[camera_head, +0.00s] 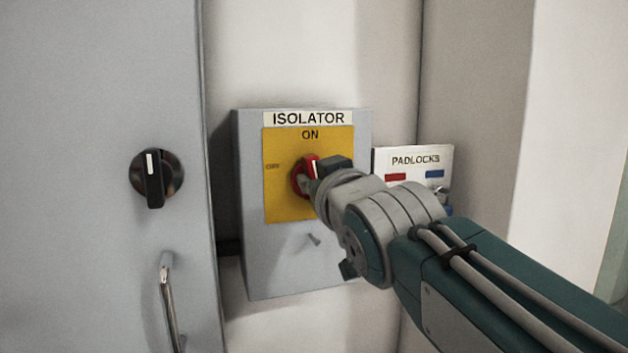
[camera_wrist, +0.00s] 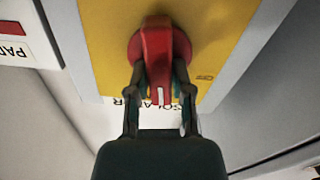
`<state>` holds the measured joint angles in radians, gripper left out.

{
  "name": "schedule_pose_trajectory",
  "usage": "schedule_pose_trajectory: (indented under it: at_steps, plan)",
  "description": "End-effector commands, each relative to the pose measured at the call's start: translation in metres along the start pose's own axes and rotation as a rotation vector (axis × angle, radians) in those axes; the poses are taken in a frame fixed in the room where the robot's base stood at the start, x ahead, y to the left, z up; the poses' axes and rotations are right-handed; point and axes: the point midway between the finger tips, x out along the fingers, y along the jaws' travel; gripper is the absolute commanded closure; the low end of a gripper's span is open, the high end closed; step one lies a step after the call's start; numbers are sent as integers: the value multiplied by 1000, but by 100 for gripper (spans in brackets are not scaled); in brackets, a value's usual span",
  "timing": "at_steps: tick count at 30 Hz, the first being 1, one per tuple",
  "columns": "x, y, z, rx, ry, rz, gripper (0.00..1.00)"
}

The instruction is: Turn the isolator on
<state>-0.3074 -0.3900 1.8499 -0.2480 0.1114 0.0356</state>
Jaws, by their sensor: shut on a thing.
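The isolator is a grey box (camera_head: 275,262) with a yellow plate (camera_head: 282,205), labelled ISOLATOR, with ON at the top and OFF at the left. Its red knob (camera_head: 303,178) is partly hidden by my gripper (camera_head: 322,171) in the head view. The wrist view shows the plate upside down. There the red knob (camera_wrist: 158,48) has its white-marked end toward the ISOLATOR label, the ON side, and OFF is off to the right. My gripper (camera_wrist: 160,78) is shut on the knob, one finger on each side. The ON word is hidden in the wrist view.
A grey cabinet door (camera_head: 90,80) with a black rotary switch (camera_head: 154,178) and a metal handle (camera_head: 170,305) stands at the left. A PADLOCKS board (camera_head: 413,162) is just right of the isolator, partly behind my arm.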

Motion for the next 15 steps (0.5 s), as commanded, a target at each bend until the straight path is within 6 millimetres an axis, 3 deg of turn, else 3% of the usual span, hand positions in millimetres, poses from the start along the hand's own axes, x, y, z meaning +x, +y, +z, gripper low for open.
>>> schedule_pose_trajectory:
  at_steps: [15]
  plan:
    - [2, 0, 7, 216, -18, -1, 100]
